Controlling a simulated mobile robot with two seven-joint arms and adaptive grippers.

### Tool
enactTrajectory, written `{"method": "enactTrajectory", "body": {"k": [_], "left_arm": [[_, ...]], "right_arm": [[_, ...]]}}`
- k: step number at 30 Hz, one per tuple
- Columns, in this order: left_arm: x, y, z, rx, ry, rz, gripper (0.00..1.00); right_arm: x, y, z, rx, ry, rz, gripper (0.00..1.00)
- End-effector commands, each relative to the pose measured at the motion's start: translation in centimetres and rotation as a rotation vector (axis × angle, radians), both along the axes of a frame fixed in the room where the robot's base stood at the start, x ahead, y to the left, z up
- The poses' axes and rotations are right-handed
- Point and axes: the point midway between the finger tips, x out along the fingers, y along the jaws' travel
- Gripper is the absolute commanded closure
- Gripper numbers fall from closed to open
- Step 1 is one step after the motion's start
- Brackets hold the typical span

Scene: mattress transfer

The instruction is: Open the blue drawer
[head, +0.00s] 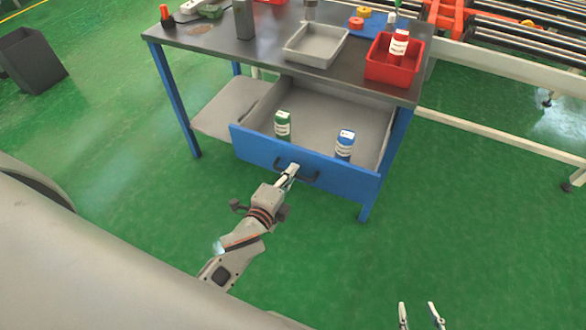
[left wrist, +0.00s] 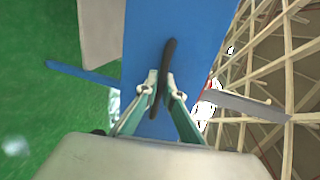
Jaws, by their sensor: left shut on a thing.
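The blue drawer (head: 345,179) under the workbench stands pulled out, with its grey inside showing. A green-labelled bottle (head: 282,125) and a blue bottle (head: 345,144) stand in it. My left gripper (head: 290,172) is at the drawer's front, shut on the dark handle (head: 310,177). In the left wrist view the fingers close around the handle (left wrist: 169,62) against the blue front (left wrist: 145,40). My right gripper (head: 421,315) is low at the bottom edge of the head view, away from the drawer, its two fingers apart with nothing between them.
The workbench top (head: 270,48) carries a grey tray (head: 316,58), a red bin (head: 375,75) with a bottle, and other small items. A grey lower shelf (head: 215,110) is beside the drawer. A black bin (head: 32,60) stands far left. Green floor lies clear in front.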

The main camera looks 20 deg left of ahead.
Motion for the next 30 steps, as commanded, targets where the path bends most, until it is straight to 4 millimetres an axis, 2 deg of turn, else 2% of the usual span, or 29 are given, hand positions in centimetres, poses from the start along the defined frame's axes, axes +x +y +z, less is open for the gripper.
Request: {"method": "enactTrajectory", "body": {"k": [10, 11, 22, 26, 30], "left_arm": [[-0.1, 0.0, 0.0, -0.001, 0.0, -0.001, 1.0], [0.0, 0.0, 0.0, -0.001, 0.0, -0.001, 0.86], [-0.2, 0.0, 0.0, 0.0, 0.0, 0.0, 0.86], [-1.4, 0.0, 0.1, -0.001, 0.003, 0.0, 0.86], [-3.7, 0.1, 0.6, -0.001, 0.004, -0.001, 0.86]], "right_arm": [[-0.3, 0.0, 0.0, 0.001, 0.004, 0.001, 0.6], [-0.3, 0.0, 0.0, 0.001, 0.002, 0.0, 0.6], [0.3, -0.1, 0.4, -0.001, -0.009, 0.001, 0.6], [0.2, -0.1, 0.4, -0.001, -0.008, 0.0, 0.6], [0.2, 0.0, 0.3, 0.0, -0.006, 0.0, 0.6]]}}
